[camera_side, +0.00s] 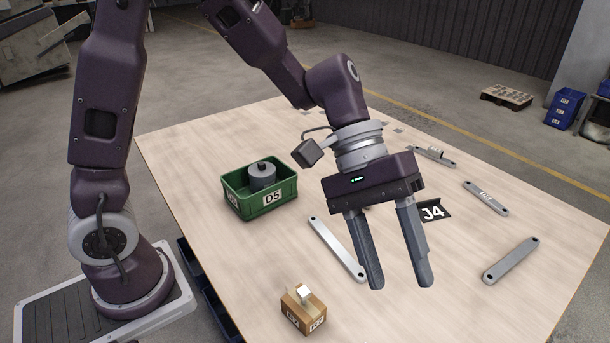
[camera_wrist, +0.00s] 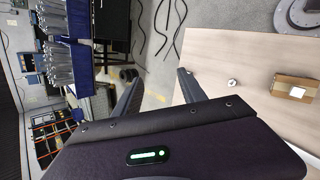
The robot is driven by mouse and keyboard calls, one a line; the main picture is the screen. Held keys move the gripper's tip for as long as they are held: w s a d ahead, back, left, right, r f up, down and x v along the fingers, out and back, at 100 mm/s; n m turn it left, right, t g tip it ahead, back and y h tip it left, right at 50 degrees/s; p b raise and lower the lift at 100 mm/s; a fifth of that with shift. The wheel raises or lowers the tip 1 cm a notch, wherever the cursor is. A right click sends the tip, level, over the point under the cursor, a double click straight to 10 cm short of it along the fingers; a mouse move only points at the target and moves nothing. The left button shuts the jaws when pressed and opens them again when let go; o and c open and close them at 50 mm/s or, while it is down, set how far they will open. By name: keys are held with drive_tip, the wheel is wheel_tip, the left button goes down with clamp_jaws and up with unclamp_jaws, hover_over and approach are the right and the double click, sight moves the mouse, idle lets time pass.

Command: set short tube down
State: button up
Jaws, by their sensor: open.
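My gripper (camera_side: 400,284) is open above the table, its two fingers wide apart with nothing between them. The wrist view also shows the open fingers (camera_wrist: 159,75) with a clear gap. I cannot tell for sure which thing is the short tube. A grey cylinder with a dark knob on top (camera_side: 262,177) stands in the green bin labelled D5 (camera_side: 272,207), left of my gripper. A small pale metal piece (camera_wrist: 232,83) lies on the table in the wrist view, too small to make out. My gripper touches none of these.
A cardboard box (camera_side: 304,318) with a pale block on top stands at the front. Flat bars with end holes lie at the middle (camera_side: 335,248) and right (camera_side: 511,260), (camera_side: 486,198). A black J4 plate (camera_side: 434,211) is partly behind my gripper. Bare wood (camera_side: 450,290) lies front right.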

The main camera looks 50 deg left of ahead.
drive_tip(key=s+a+r+m+t+y, duration=0.1)
drive_tip(key=s+a+r+t+y, duration=0.1)
drive_tip(key=s+a, duration=0.4)
drive_tip(key=s+a+r+m+t+y, duration=0.2)
drive_tip(key=s+a+t+y, duration=0.3)
drive_tip(key=a, duration=1)
drive_tip(key=shift+s+a+r+m+y, duration=0.3)
drive_tip(key=shift+s+r+y, duration=0.3)
drive_tip(key=shift+s+r, duration=0.45)
drive_tip(key=shift+s+f, duration=0.1)
drive_tip(key=shift+f, duration=0.1)
